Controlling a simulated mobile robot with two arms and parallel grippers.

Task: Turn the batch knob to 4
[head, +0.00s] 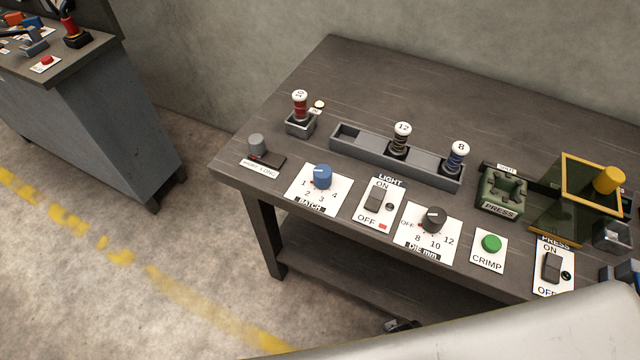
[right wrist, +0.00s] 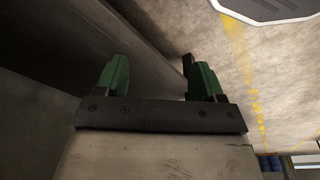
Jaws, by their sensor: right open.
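The blue batch knob (head: 322,176) stands on a white plate (head: 302,199) marked 1 to 4 and BATCH, near the table's front left. A pale line shows on top of the knob, and a small red mark lies on the plate beside its left side. I cannot tell for sure which number the knob points at. In the right wrist view my right gripper (right wrist: 160,78) is open, with two green fingers wide apart and nothing between them. It is away from the knob, which that view does not show. My left gripper is not in view.
The dark table (head: 330,75) also holds a light switch (head: 379,203), a black die knob (head: 433,219), a green crimp button (head: 491,243) and a rack (head: 362,138) with spools. A grey slider (head: 257,146) stands left of the batch plate. My pale arm link covers the lower right.

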